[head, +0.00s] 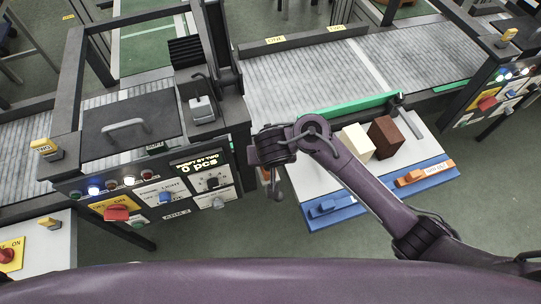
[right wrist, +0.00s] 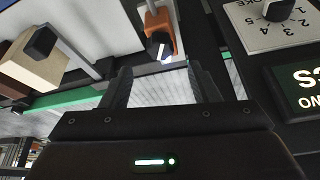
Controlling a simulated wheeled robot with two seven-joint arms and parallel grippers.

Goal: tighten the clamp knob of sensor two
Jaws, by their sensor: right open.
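My right gripper (head: 268,172) reaches in from the right in the head view, beside the right end of the machine's control panel. In the right wrist view its two dark fingers (right wrist: 163,85) are spread apart with nothing between them. Beyond the fingertips is an orange sensor body (right wrist: 160,20) with a dark clamp knob (right wrist: 158,46); the knob is apart from the fingers. I cannot read a number on this sensor. In the head view the wrist hides most of that spot. My left gripper is not in view.
A control panel (head: 165,195) with a red knob and a "0 pcs" display stands left of the gripper. A white table (head: 330,185) carries a cream block (head: 357,142), a brown block (head: 385,137) and blue and orange holders. A conveyor (head: 310,80) runs behind.

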